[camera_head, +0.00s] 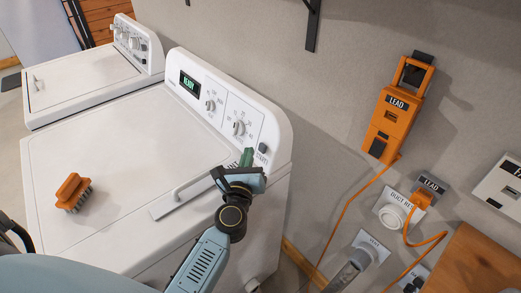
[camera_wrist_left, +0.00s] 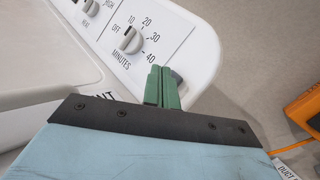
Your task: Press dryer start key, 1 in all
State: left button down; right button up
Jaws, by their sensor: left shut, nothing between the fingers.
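The white dryer (camera_head: 100,135) has a raised control panel with a green display (camera_head: 189,83) reading READY. Its dark start key (camera_head: 262,148) sits at the panel's right end, beside a small label. My left gripper (camera_head: 247,156) is shut and empty, its green fingertips just left of the key. In the left wrist view the shut fingers (camera_wrist_left: 161,84) point at the panel's right end, and a grey key (camera_wrist_left: 177,76) shows partly behind them. I cannot tell whether they touch it. My right gripper is out of view.
Two knobs (camera_head: 239,128) sit left of the key. An orange brush (camera_head: 72,192) lies on the dryer's top. A second white machine (camera_head: 85,75) stands at left.

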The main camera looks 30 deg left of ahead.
pick_arm(q)
jog(key=shift+w+d+f, duration=0.15)
jog(key=shift+w+d, duration=0.05)
jog(key=shift+w, duration=0.3)
dwell(1.6)
jog(key=shift+w, duration=0.1)
jog(key=shift+w+d+f+b, duration=0.15)
jog(key=shift+w+b, duration=0.15)
jog(key=shift+b, duration=0.05)
jog(key=shift+w+d+f+b, duration=0.2)
jog(key=shift+w+b, duration=0.1)
jog(key=shift+w, duration=0.15)
dwell(0.8)
dwell(0.4)
jog(key=shift+s+a+r+p, duration=0.15)
jog(key=shift+s, duration=0.25)
jog(key=shift+s+a+r+p, duration=0.15)
jog(key=shift+s, duration=0.2)
